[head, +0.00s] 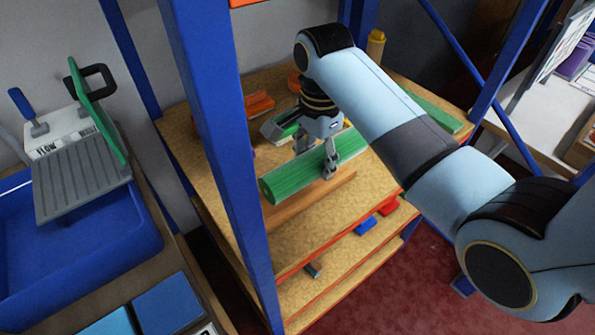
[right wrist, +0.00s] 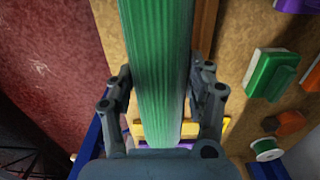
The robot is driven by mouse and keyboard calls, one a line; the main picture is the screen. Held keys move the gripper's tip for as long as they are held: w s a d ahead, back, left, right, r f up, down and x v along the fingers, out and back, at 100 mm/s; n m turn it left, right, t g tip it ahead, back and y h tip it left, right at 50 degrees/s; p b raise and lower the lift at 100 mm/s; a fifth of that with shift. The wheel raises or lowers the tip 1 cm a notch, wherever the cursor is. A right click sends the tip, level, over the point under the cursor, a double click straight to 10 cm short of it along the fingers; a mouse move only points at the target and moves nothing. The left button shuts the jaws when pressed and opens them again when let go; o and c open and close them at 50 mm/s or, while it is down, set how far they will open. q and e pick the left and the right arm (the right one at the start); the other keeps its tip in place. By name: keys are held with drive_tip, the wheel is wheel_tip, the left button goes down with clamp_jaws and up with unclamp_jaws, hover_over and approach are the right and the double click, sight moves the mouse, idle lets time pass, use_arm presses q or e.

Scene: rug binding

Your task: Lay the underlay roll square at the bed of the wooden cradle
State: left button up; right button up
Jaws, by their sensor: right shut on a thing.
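A long green ribbed roll (head: 300,168), which looks like the underlay roll, lies across my right gripper (head: 316,158) above the shelf board. The gripper is shut on it, one finger on each side. In the right wrist view the roll (right wrist: 158,70) runs lengthwise between the fingers. A brown wooden piece (head: 312,203), likely the wooden cradle, shows below and in front of the roll, partly hidden by it. A strip of it also shows beside the roll in the right wrist view (right wrist: 204,30). I cannot tell whether the roll touches it. My left gripper is out of view.
A blue rack post (head: 222,150) stands in front of the shelf board (head: 275,252). Orange pieces (head: 259,104) lie behind the roll, and a long green piece (head: 436,110) lies at right. A green block (right wrist: 270,72) and a spool (right wrist: 265,149) lie beside the gripper.

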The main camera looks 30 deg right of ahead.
drive_tip(key=shift+w+a+f, duration=1.1)
drive_tip(key=shift+w, duration=0.15)
wheel_tip(320, 180, down, 3)
drive_tip(key=shift+f, duration=0.45)
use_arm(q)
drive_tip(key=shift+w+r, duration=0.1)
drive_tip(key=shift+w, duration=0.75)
use_arm(e)
drive_tip(key=shift+f, duration=0.15)
drive_tip(key=o, duration=1.4)
drive_tip(key=shift+c, duration=0.2)
